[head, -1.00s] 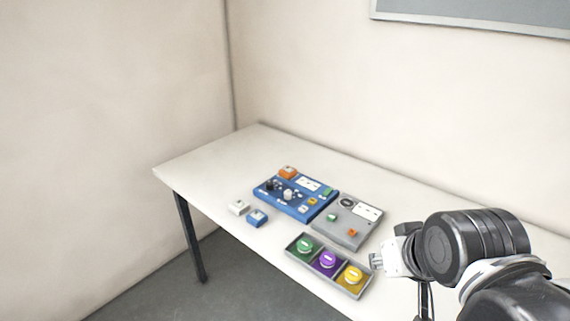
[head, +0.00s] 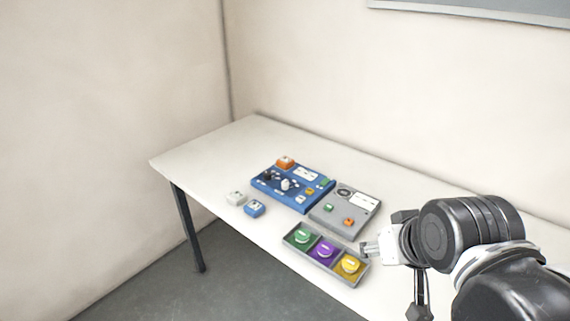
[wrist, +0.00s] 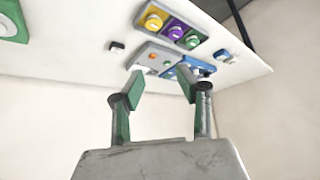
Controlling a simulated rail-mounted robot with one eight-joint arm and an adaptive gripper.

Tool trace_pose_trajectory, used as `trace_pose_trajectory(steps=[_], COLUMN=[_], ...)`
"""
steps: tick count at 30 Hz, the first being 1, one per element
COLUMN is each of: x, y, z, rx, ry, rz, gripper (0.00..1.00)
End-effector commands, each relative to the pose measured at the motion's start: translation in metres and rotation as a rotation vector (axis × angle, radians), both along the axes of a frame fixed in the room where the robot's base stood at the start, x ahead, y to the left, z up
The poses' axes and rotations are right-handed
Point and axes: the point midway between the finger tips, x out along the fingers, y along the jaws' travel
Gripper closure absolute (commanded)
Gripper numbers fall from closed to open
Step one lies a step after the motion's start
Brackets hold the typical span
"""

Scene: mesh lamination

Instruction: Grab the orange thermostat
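The orange thermostat (head: 285,162) is a small orange box with a pale face at the back left corner of the blue board (head: 266,185) on the table. My gripper (head: 366,249) is at the right, near the yellow end of the grey tray, well away from the thermostat. In the wrist view my gripper (wrist: 160,74) has its two fingers spread with nothing between them. The blue board (wrist: 204,64) partly shows there beyond the right finger. I cannot make out the thermostat in that view.
A grey panel (head: 325,218) with small green and orange parts adjoins the blue board. The grey tray (head: 312,257) holds green, purple and yellow round pieces. A white box (head: 235,198) and a blue box (head: 254,209) sit at left. The table's left end (head: 205,155) is clear.

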Motion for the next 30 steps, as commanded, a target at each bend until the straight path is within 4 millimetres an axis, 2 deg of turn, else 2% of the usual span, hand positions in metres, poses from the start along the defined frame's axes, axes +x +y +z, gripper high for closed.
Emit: trace_pose_trajectory(steps=[1,7,17,20,23,30], x=[0.0,0.0,0.006,0.02,0.044,0.111], y=[0.0,0.0,0.001,0.003,0.005,0.014], z=[0.0,0.0,0.005,0.018,0.035,0.073], rx=[0.0,0.0,-0.002,-0.005,-0.013,-0.032], ry=[0.0,0.0,0.003,0.012,0.025,0.063], rz=[0.0,0.0,0.007,0.025,0.055,0.137], gripper=[0.59,0.33,0.33,0.33,0.33,0.33])
